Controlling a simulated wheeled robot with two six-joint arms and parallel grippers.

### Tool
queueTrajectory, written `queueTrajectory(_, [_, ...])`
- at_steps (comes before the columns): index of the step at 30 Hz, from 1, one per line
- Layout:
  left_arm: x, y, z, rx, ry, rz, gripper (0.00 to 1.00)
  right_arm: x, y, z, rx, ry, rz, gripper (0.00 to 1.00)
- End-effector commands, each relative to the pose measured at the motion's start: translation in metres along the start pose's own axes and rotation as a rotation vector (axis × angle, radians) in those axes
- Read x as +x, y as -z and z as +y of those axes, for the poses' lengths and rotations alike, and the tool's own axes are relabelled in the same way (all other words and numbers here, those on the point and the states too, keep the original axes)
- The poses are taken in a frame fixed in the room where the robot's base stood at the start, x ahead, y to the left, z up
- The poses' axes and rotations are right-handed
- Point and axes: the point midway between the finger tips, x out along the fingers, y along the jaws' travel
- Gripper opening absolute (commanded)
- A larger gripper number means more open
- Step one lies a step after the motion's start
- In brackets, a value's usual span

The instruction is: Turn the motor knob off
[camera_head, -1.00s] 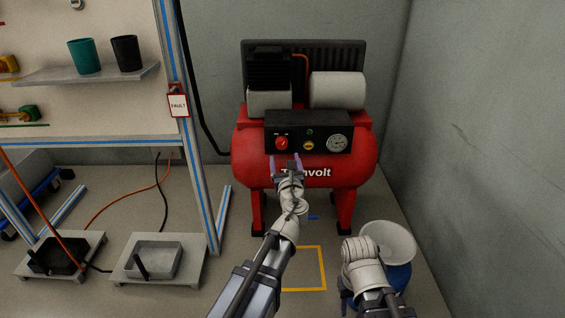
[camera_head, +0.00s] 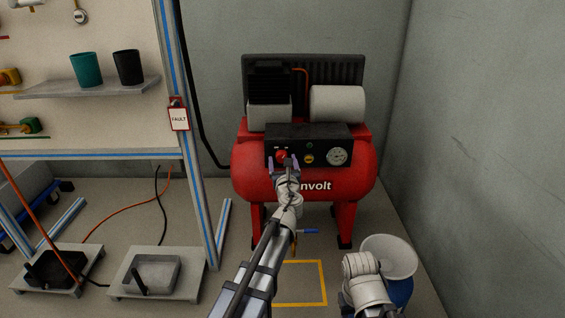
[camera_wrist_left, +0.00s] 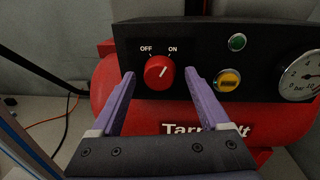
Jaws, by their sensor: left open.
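The motor knob (camera_head: 281,155) is a round red dial on the black control panel (camera_head: 322,142) of a red compressor. In the left wrist view the red knob (camera_wrist_left: 159,72) has a white pointer line tilted up and right, towards the ON label; OFF is printed at upper left. My left gripper (camera_head: 283,160) is open, its two purple fingers just in front of the panel. In the left wrist view the fingertips (camera_wrist_left: 160,75) lie on either side of the knob, with visible gaps; contact does not show. My right gripper does not show.
A green light (camera_wrist_left: 237,42), a yellow button (camera_wrist_left: 229,80) and a pressure gauge (camera_wrist_left: 300,76) sit right of the knob. A pale funnel-like vessel (camera_head: 392,255) stands at lower right. A blue-striped frame (camera_head: 205,200) stands left of the compressor (camera_head: 245,182).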

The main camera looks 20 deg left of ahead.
Motion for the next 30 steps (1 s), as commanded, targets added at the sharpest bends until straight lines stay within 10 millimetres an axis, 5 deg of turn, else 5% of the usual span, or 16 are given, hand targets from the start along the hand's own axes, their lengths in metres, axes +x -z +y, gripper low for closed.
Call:
queueTrajectory(6, [-0.0003, 0.0000, 0.0002, 0.000, 0.000, 0.000, 0.77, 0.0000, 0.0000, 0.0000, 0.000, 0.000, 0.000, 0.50])
queueTrajectory(26, [-0.0005, 0.0000, 0.0002, 0.000, 0.000, 0.000, 0.03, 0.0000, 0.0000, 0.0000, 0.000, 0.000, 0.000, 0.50])
queueTrajectory(30, [-0.0005, 0.0000, 0.0001, -0.001, 0.000, 0.000, 0.00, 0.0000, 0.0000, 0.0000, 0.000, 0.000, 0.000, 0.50])
